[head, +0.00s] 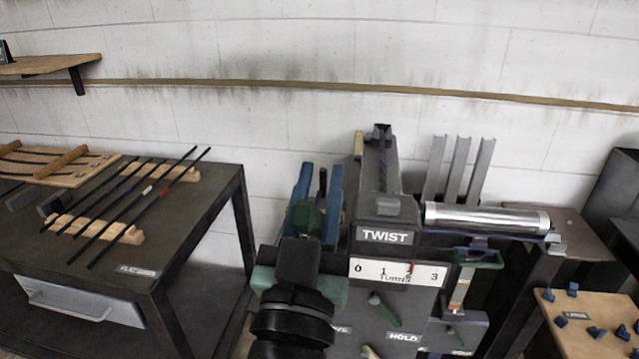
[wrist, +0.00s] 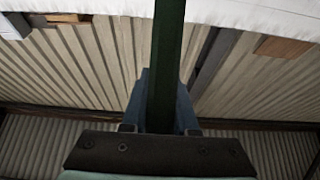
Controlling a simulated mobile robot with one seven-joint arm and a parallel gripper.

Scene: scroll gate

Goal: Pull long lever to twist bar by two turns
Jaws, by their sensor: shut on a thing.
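The twist machine (head: 384,237) carries a TWIST label. Its white turns scale (head: 375,271) runs from 0 to 3, and a small red pointer (head: 411,267) is at about the 2. A long dark green lever (wrist: 168,40) runs down the middle of the wrist view. My gripper (wrist: 162,98) is shut on it. I cannot make out the bar being twisted.
A silver roller (head: 487,218) is right of the machine, above a dark table. A HOLD label (head: 403,337) and green handles sit on the machine's lower front. On the left, a dark table (head: 215,192) bears a wooden rack with several thin rods. A pegboard (head: 590,322) is at lower right.

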